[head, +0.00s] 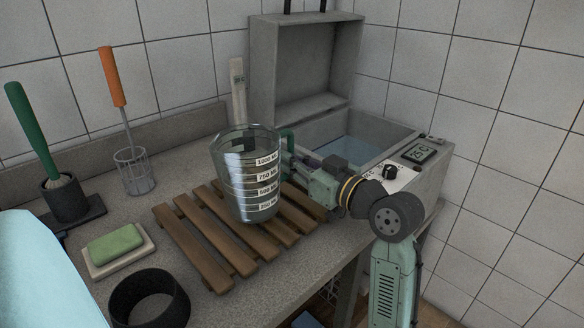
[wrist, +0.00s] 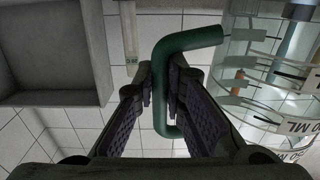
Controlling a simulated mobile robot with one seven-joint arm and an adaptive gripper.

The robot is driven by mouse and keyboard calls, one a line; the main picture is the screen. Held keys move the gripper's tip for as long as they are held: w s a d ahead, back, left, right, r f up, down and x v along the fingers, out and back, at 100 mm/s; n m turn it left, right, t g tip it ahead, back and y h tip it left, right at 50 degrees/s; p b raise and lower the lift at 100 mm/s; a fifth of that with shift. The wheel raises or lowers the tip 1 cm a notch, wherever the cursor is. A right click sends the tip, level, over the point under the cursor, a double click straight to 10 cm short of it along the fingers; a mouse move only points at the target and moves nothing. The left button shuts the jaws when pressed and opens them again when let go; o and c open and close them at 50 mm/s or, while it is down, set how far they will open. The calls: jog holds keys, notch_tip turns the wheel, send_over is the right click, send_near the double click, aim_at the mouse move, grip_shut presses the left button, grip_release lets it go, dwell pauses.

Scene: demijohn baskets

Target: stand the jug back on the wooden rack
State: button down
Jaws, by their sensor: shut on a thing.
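The jug (head: 240,190) is a clear measuring jug with white volume labels and a green handle. In the head view it is upright over the wooden rack (head: 181,243); I cannot tell whether its base touches the slats. My gripper (head: 290,158) comes from the right and is shut on the jug's handle. In the wrist view the green handle (wrist: 160,90) passes between the two fingers of my gripper (wrist: 160,100), and the jug's clear wall (wrist: 262,75) shows at the right. The rack's slats behind the jug are partly hidden.
An open water bath (head: 345,140) with a raised lid stands behind my arm.

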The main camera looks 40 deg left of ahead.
notch_tip(320, 180, down, 3)
jog(key=shift+r+p, duration=0.15)
jog(key=shift+p, duration=0.2)
jog(key=shift+f+b, duration=0.3)
jog(key=shift+b, duration=0.05)
jog(key=c, duration=1.7)
grip_release()
jog(key=shift+o, duration=0.2)
jog(key=shift+r, duration=0.1)
jog(key=shift+r+p, duration=0.25)
jog(key=shift+p, duration=0.15)
jog(key=d+b, duration=0.1)
jog(key=d, duration=0.3)
jog(key=d+b, duration=0.1)
jog(key=d, duration=0.3)
jog(key=d+b, duration=0.1)
jog(key=d, duration=0.3)
jog(key=shift+s+f+b, duration=0.1)
jog(key=shift+s+b, duration=0.25)
jog(key=shift+s, duration=0.05)
jog(key=shift+d, duration=0.1)
